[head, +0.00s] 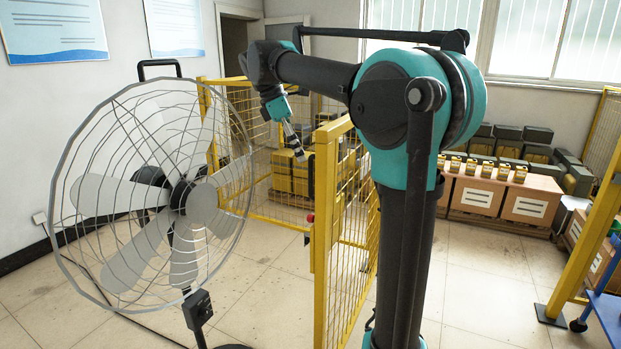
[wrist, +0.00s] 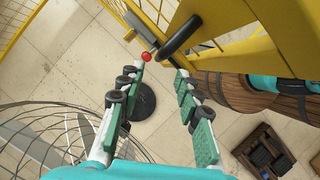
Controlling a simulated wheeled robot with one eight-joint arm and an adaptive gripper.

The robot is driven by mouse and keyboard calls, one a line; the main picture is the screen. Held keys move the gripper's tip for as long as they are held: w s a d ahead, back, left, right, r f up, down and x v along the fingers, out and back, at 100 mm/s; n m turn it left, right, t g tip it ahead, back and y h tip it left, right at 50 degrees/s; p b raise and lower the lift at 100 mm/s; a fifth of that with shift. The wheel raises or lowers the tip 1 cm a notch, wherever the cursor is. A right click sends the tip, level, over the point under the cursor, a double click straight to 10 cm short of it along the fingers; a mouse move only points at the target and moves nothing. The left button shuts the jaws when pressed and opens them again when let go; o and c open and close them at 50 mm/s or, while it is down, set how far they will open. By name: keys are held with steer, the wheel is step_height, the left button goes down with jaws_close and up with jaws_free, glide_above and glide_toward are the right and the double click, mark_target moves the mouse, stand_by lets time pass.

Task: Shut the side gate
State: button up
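The side gate (head: 321,215) is a yellow-framed mesh panel in the middle of the head view, standing at an angle to the fence behind, with an open gap to its left. Its black bar handle (head: 311,176) is on the near upright, with a red knob (head: 310,217) below. In the wrist view the black handle (wrist: 180,37) lies just beyond my fingertips, its lower end between them in the picture; the red knob (wrist: 146,57) is by the left fingertip. My gripper (head: 299,150) is open and empty, pointing down near the handle. It also shows in the wrist view (wrist: 162,72). I see no contact.
A large caged fan (head: 150,195) stands at the left, close to the gate. A yellow mesh fence (head: 235,130) runs behind. Boxes (head: 503,200) with small yellow items stand at the right. A yellow post (head: 585,255) is at far right.

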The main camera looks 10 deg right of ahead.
mark_target(311, 192)
steer(key=x, duration=0.9)
steer(key=shift+f, duration=0.15)
jaws_close()
